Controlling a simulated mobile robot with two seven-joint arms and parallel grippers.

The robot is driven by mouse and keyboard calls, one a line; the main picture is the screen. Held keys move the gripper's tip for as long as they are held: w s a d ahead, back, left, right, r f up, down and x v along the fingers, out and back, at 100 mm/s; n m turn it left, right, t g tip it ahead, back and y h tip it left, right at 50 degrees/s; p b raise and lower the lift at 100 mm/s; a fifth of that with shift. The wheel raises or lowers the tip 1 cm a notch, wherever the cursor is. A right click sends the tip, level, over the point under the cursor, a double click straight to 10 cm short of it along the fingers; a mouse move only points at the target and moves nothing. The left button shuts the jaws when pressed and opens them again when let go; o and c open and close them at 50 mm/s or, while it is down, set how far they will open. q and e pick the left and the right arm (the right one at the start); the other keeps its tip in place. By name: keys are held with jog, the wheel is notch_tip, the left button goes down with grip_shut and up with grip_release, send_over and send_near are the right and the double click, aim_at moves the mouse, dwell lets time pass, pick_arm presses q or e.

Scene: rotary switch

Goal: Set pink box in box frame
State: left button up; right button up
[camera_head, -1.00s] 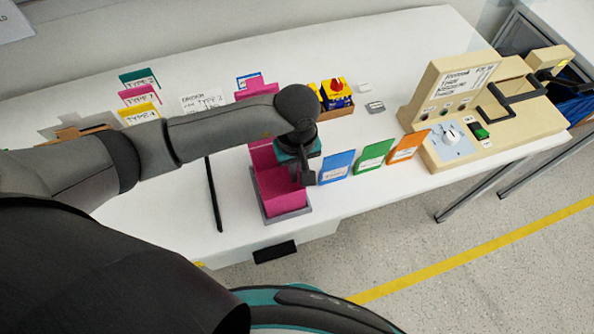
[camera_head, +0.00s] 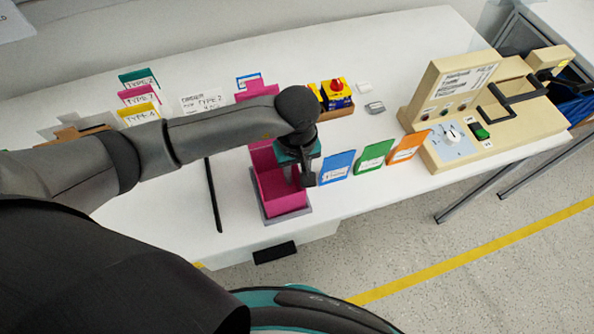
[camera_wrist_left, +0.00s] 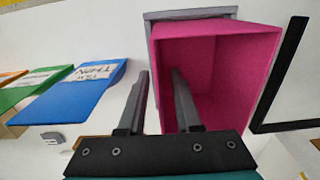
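The pink box (camera_head: 280,192) is open-topped and stands upright near the table's front edge. The grey box frame (camera_head: 287,219) shows around its lower edge, and the box appears to sit inside it. In the left wrist view the box (camera_wrist_left: 232,75) shows its open inside, with the grey frame (camera_wrist_left: 190,13) along its far side. My left gripper (camera_head: 299,180) is at the box's right wall. Its fingers (camera_wrist_left: 161,72) are apart, one outside the wall and one over the opening. The far part of the box is partly hidden by my arm. My right gripper is not in view.
Blue, green and orange card holders (camera_head: 372,157) stand just right of the box. A beige switch panel (camera_head: 480,118) is farther right. A thin black bar (camera_head: 213,195) lies left of the box. Another pink item (camera_head: 256,86) stands behind my arm. The left front table is clear.

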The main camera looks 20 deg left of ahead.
pick_arm(q)
notch_tip(320, 180, up, 12)
jog(key=shift+r+p, duration=0.15)
jog(key=shift+p, duration=0.35)
